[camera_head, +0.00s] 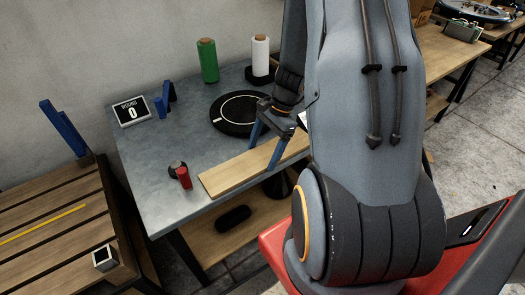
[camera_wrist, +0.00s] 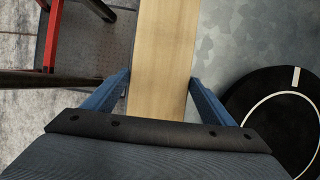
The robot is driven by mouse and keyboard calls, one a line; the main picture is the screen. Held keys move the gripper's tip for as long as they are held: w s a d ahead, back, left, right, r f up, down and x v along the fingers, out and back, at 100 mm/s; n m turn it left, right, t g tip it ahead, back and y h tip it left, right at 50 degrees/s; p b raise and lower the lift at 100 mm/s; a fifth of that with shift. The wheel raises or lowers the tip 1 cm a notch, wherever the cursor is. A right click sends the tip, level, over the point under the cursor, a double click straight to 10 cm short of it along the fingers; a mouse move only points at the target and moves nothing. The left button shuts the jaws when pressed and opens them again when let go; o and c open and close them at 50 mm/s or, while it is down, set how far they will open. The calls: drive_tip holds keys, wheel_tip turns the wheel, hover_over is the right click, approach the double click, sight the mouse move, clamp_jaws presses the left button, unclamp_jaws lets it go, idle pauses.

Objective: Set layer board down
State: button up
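The layer board is a long light wooden plank (camera_head: 232,174) at the front edge of the grey table (camera_head: 165,190) in the head view. It also runs up the middle of the wrist view (camera_wrist: 165,45). My gripper (camera_head: 261,157) has its two blue fingers astride the board, one at each long edge. In the wrist view the fingers (camera_wrist: 160,80) appear to touch both edges. The board looks flat, at or just above the tabletop; I cannot tell if it rests fully. My arm hides its right end.
A black disc with a white ring (camera_head: 238,112) lies behind the board. A red and black item (camera_head: 181,174) stands near its left end. Green (camera_head: 208,60) and white (camera_head: 260,55) rolls stand at the back. A slatted wooden table (camera_head: 60,225) is at left.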

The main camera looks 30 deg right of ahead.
drive_tip(key=shift+o, duration=1.4)
drive_tip(key=shift+r, duration=0.2)
drive_tip(key=v, duration=1.2)
drive_tip(key=s+a+r+n+h, duration=0.2)
drive_tip(key=s+a+n, duration=0.2)
drive_tip(key=a+n, duration=0.4)
drive_tip(key=s+a+r+n+h, duration=0.1)
drive_tip(key=s+a+n+h, duration=0.1)
drive_tip(key=a+n, duration=0.7)
drive_tip(key=shift+s+a+r+n+t+h+b, duration=0.3)
drive_tip(key=shift+s+a+r+b, duration=0.15)
drive_tip(key=shift+s, duration=0.45)
